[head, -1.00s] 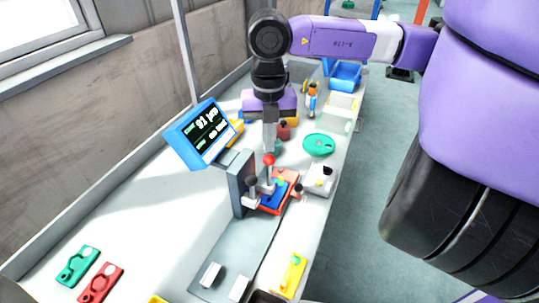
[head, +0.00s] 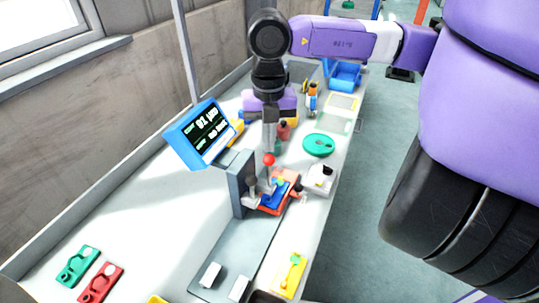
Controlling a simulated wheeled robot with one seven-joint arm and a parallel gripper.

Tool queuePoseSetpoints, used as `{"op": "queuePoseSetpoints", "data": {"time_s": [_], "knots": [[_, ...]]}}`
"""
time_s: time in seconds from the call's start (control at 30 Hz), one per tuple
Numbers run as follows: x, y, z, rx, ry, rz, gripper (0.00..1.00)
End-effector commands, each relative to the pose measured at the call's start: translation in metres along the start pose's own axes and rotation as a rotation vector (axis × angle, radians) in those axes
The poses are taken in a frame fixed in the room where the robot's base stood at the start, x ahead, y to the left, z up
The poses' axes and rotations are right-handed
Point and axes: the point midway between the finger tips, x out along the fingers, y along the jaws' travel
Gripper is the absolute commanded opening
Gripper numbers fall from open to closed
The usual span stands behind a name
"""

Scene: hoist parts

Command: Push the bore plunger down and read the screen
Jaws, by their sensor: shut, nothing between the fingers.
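A grey upright gauge stand (head: 240,183) stands on the bench with a tilted blue-framed screen (head: 200,134) at its top. The screen is lit with white and green text, too small to read surely. The bore plunger with a red ball knob (head: 268,160) rises at the stand's right side, over a red and blue part (head: 277,194). My gripper (head: 269,150) points straight down, shut and empty, with its tips at or just above the red knob. I cannot tell whether they touch. The plunger's lower end is partly hidden by the stand's arms.
Green and red plates (head: 77,266) lie at the front left. A yellow part (head: 290,273) lies at the front right. A white block (head: 320,178) and a green disc (head: 318,144) sit right of the stand. A blue bin (head: 344,74) stands at the back. The bench's left middle is clear.

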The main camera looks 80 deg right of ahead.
Motion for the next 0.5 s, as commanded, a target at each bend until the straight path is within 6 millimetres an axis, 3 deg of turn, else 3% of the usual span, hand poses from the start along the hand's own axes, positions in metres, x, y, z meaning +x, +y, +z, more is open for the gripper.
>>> {"op": "queuePoseSetpoints", "data": {"time_s": [0.5], "knots": [[0.020, 0.000, 0.000, 0.000, 0.000, 0.000, 0.00]]}}
